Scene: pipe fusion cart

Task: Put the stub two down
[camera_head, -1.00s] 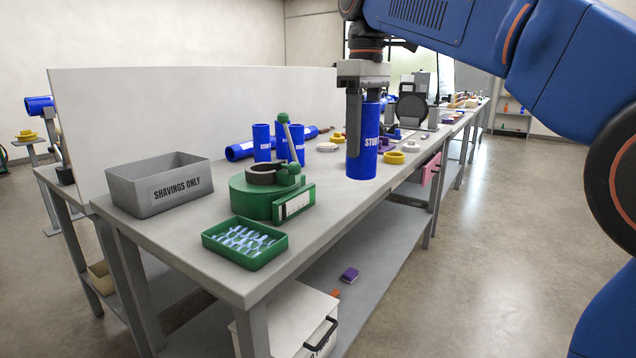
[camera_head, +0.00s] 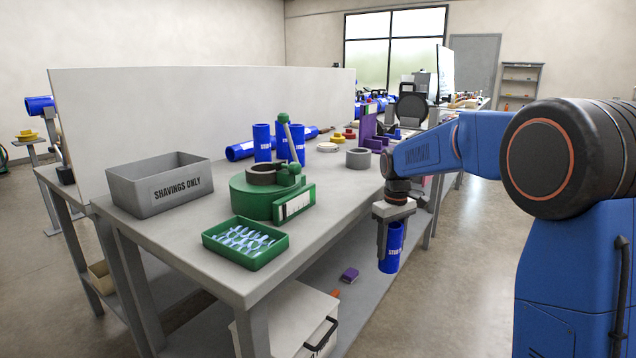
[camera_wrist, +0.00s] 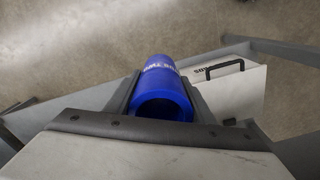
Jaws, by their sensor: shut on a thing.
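Stub two is a blue pipe piece with white lettering, held upright between the fingers of my gripper (camera_head: 391,246). In the head view the stub (camera_head: 392,262) hangs in the air in front of the bench's long front edge, overlapping the lower shelf in the picture. In the wrist view the stub (camera_wrist: 161,88) shows its open end and the word TWO, with a finger on each side. Two other blue stubs (camera_head: 262,142) stand upright on the bench (camera_head: 330,205) behind the green tool (camera_head: 258,200).
A grey shavings bin (camera_head: 160,183) and a green tray (camera_head: 245,243) sit on the near bench end. A grey ring (camera_head: 358,158) and white disc (camera_head: 327,147) lie further back. A white box (camera_head: 285,322) is under the bench. Bare bench top lies right of the green tool.

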